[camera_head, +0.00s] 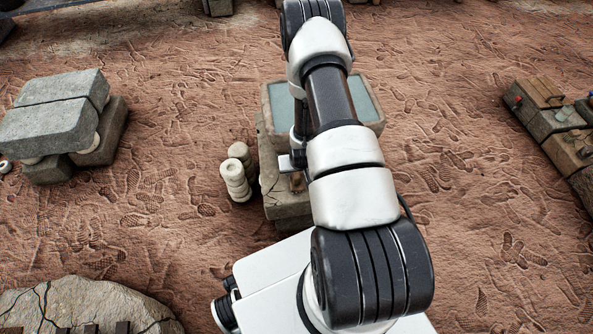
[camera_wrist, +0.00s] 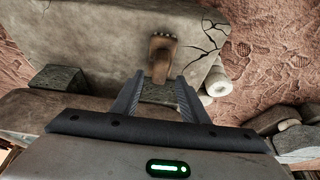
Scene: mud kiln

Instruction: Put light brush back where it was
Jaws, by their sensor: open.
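A small brown brush-like object (camera_wrist: 162,52) rests on a grey cracked stone block (camera_wrist: 95,45) in the wrist view; I take it for the light brush. My gripper (camera_wrist: 160,78) is open, with one finger on each side of the brush's near end. I cannot tell whether either finger touches it. In the head view a bit of brown (camera_head: 297,183) shows on the stone block (camera_head: 285,211), beside my arm. My arm hides most of my gripper and the block's top there.
Pale round pieces are stacked (camera_head: 235,182) left of the block. A shallow basin (camera_head: 372,105) stands behind my arm. Grey slabs (camera_head: 60,115) lie at left, wooden boxes (camera_head: 560,120) at right, and a cracked boulder (camera_head: 85,305) at front left. Sandy ground between is free.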

